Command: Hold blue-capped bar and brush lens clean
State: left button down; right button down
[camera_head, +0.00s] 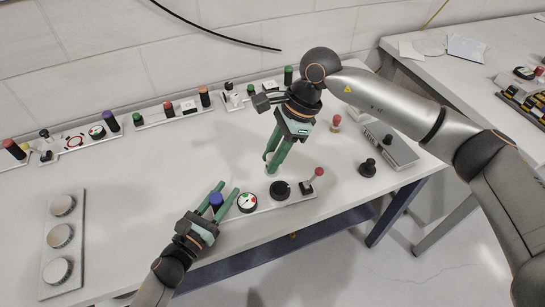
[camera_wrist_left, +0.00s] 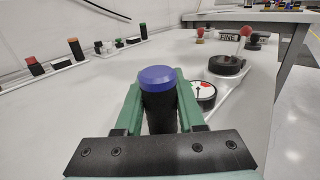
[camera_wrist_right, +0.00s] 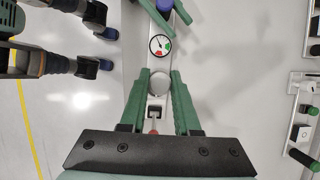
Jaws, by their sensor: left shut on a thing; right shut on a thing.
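The bar, a dark upright post with a blue cap (camera_head: 216,200), stands at the left end of a fixture strip. My left gripper (camera_head: 217,197) is shut around it; its fingers flank the post below the cap (camera_wrist_left: 157,77) in the left wrist view. Right of it are a dial gauge (camera_head: 248,202) and a black round mount (camera_head: 280,190), perhaps the lens. My right gripper (camera_head: 271,168) points down behind the mount. In the right wrist view its fingers close on a pale round thing (camera_wrist_right: 158,83), possibly the brush; its lower part is hidden.
A red-ball lever (camera_head: 318,172) stands at the strip's right end, close to my right gripper. Coloured posts and switches line the table's back. A tray with round discs (camera_head: 62,238) lies at the left. The table's middle is clear.

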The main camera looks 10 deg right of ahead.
pick_arm(q)
jog(key=shift+c, duration=2.2)
grip_release()
jog(key=v, duration=1.2)
jog(key=shift+s, duration=0.1)
pick_arm(e)
jog(key=shift+s, duration=0.1)
